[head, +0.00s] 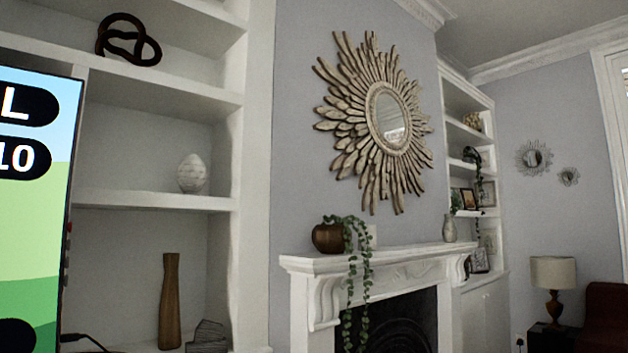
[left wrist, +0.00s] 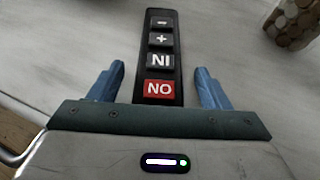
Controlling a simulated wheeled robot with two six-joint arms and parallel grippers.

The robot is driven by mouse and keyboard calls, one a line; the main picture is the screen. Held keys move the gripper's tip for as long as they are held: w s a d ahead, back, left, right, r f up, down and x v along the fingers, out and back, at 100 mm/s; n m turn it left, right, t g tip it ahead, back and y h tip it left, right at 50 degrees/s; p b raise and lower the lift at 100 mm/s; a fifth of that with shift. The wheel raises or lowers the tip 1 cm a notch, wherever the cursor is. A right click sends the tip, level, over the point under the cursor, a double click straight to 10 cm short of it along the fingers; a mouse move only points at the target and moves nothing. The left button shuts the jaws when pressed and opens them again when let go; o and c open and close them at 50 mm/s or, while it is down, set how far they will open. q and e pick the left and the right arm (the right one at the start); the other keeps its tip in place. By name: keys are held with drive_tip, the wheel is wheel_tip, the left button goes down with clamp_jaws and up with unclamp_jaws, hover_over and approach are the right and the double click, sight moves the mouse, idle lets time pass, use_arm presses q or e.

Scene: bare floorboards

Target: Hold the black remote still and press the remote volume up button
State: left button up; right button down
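In the left wrist view, the black remote (left wrist: 160,62) lies lengthwise between the two blue fingers of my left gripper (left wrist: 160,76). The fingers are apart, with a visible gap on each side of the remote. The head view shows neither the remote nor either gripper.
In the left wrist view, a pale grey surface (left wrist: 60,55) surrounds the remote, and a brown, tiled-looking object (left wrist: 293,20) stands at top right. In the head view, a lit screen (head: 35,225) showing "L" and "10" is at the left edge, with white shelves (head: 150,200) and a fireplace (head: 380,265) beyond.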

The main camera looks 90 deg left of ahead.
use_arm(q)
drive_tip(key=shift+r, duration=0.1)
drive_tip(key=v, duration=1.2)
